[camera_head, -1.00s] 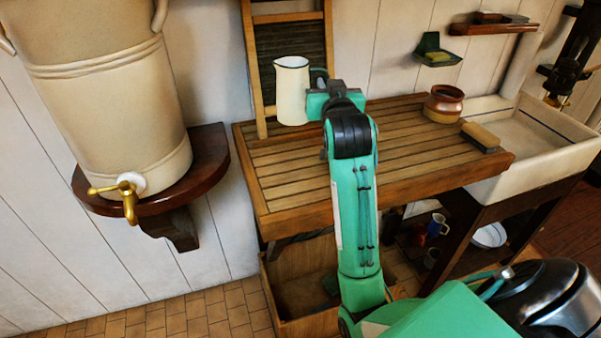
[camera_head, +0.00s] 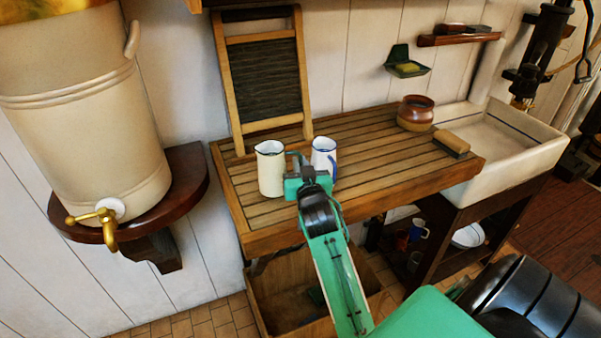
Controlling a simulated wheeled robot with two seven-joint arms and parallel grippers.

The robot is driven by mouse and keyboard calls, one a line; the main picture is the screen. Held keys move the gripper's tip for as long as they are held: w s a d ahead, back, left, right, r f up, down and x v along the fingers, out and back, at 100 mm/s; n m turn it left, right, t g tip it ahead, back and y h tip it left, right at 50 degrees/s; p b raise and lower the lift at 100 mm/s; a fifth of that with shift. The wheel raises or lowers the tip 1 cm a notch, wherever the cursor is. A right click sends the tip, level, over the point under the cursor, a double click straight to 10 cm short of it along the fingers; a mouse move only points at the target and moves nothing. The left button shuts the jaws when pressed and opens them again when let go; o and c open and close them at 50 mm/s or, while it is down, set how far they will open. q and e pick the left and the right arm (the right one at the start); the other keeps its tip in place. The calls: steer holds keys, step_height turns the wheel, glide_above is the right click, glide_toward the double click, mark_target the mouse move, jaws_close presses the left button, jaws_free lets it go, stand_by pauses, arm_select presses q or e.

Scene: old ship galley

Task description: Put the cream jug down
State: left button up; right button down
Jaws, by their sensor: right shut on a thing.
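The cream jug (camera_head: 270,170) is upright at the left part of the slatted wooden draining board (camera_head: 370,140). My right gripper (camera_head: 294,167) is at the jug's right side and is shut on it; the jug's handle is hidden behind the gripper. The jug's base is at or just over the slats; I cannot tell whether it touches. A white jug with a blue rim and handle (camera_head: 324,156) stands just right of the gripper, partly hidden by it. My left gripper is not in view.
A washboard (camera_head: 265,80) leans on the wall behind the jugs. A brown pot (camera_head: 415,112) and a brush (camera_head: 451,142) are at the board's right, by the pale sink (camera_head: 515,140). The board's middle is clear. A large urn (camera_head: 85,120) stands on a shelf at left.

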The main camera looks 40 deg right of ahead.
step_height(320, 180, down, 3)
steer(key=shift+r, duration=0.1)
steer(key=c, duration=1.5)
jaws_free()
steer(key=shift+s, duration=0.1)
